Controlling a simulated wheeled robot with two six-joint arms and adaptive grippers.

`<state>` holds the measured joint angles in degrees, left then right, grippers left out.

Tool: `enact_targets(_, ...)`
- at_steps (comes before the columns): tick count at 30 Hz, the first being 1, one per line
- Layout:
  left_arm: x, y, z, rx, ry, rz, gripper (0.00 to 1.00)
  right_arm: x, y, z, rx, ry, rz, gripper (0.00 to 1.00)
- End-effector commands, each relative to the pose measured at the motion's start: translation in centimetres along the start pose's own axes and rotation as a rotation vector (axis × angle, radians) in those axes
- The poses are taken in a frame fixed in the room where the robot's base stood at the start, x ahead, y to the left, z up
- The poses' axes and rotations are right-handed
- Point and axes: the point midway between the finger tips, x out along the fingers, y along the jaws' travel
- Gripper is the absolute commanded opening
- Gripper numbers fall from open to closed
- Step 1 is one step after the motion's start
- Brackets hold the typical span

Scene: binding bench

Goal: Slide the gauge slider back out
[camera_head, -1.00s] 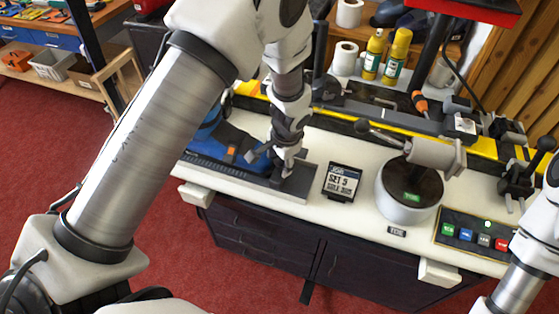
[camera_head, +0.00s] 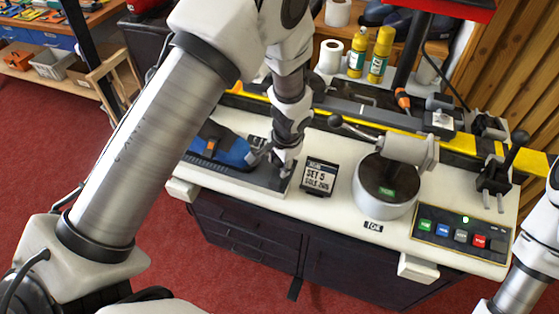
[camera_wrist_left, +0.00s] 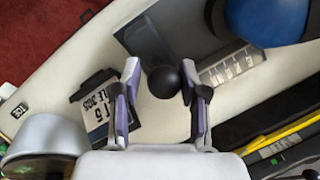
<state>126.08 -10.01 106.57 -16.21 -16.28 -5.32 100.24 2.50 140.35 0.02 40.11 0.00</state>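My left gripper (camera_head: 282,168) is low over the right end of the dark gauge bed (camera_head: 258,183) on the bench. In the left wrist view, the left gripper (camera_wrist_left: 161,78) has its two fingers apart, one on each side of a round black knob (camera_wrist_left: 163,82). Narrow gaps seem to show beside the knob, so the fingers look open around it. The slider's body under the knob is mostly hidden. A grey scale strip (camera_wrist_left: 232,67) lies just right of the fingers. A blue object (camera_head: 232,152) rests on the bed, left of the gripper. My right gripper is out of view.
Further right are a grey drum (camera_head: 384,190) with a lever and a button panel (camera_head: 462,238). Yellow bottles (camera_head: 378,55) stand behind. Bare white bench top lies around the display.

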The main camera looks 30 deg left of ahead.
Motion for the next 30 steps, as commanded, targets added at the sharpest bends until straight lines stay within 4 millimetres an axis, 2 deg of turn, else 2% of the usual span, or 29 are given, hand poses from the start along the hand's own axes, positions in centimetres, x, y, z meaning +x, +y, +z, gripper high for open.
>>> enact_targets(7,0.1,0.2,-0.2,0.003,0.007,-0.001,0.00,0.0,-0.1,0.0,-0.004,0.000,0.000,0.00)
enact_targets(8,0.1,0.2,-0.2,0.003,0.006,-0.001,0.41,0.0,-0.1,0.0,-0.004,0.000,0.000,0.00)
enact_targets(9,0.1,0.2,-0.2,0.003,0.005,-0.001,0.55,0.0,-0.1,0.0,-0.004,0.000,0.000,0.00)
enact_targets(10,0.1,0.2,-0.2,0.003,0.005,-0.001,0.59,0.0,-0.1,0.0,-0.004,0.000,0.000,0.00)
enact_targets(18,-0.1,0.1,-0.3,0.003,0.008,-0.002,0.59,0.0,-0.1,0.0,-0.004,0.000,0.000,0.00)
enact_targets(22,-1.1,0.1,-0.3,0.002,0.009,-0.005,0.59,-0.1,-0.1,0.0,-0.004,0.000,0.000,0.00)
enact_targets(26,-3.8,0.1,-0.4,0.003,0.011,-0.007,0.59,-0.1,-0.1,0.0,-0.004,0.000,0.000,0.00)
enact_targets(30,-7.6,0.2,-0.5,0.003,0.011,-0.008,0.59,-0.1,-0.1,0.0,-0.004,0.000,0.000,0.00)
